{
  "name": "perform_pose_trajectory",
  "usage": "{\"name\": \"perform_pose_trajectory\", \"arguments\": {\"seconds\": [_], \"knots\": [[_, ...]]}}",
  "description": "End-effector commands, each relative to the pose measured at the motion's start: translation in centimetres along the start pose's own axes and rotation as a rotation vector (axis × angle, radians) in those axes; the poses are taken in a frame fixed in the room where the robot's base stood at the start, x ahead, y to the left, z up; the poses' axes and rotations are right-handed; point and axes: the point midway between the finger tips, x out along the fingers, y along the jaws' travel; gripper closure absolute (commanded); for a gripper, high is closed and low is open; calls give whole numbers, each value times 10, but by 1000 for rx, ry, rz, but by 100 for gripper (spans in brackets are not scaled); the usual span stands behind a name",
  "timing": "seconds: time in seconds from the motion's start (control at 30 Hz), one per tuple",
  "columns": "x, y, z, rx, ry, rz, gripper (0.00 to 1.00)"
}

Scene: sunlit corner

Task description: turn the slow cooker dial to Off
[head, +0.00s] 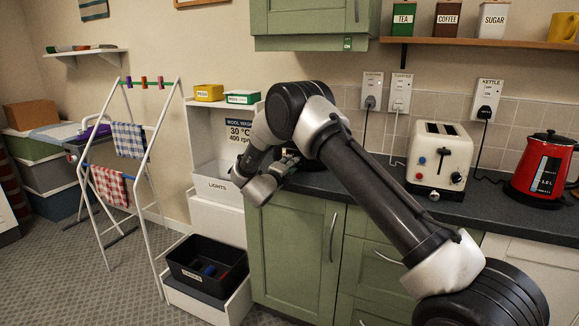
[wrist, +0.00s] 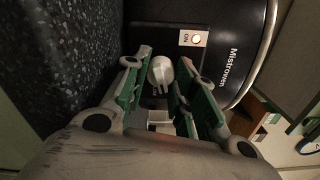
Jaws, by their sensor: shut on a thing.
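The slow cooker (wrist: 228,78) is a dark, rounded body marked "Mistrowen", seen sideways in the wrist view. A small pale plate (wrist: 193,38) on it reads "ON" beside a round lamp. The dial (wrist: 160,72) is a pale, rounded knob on the cooker's front. My gripper (wrist: 160,76) has its green-padded fingers on either side of the dial and is shut on it. I cannot read the dial's setting or scale. In the head view my gripper (head: 286,163) is at the counter's left end, and my arm hides most of the cooker.
The dark counter (head: 370,186) runs right, with a cream toaster (head: 439,152) and a red kettle (head: 543,165) well away from my gripper. Left of the counter stand a white shelf unit (head: 216,150) and a drying rack (head: 153,150). A green wall cupboard (head: 312,18) hangs above.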

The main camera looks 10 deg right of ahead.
Motion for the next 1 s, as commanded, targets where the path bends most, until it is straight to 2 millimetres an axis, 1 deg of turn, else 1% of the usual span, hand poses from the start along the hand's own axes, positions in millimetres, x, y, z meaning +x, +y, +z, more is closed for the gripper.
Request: {"name": "perform_pose_trajectory", "arguments": {"seconds": [1.0], "knots": [[-1, 0, 1, -959, -2, 2, 97]]}}
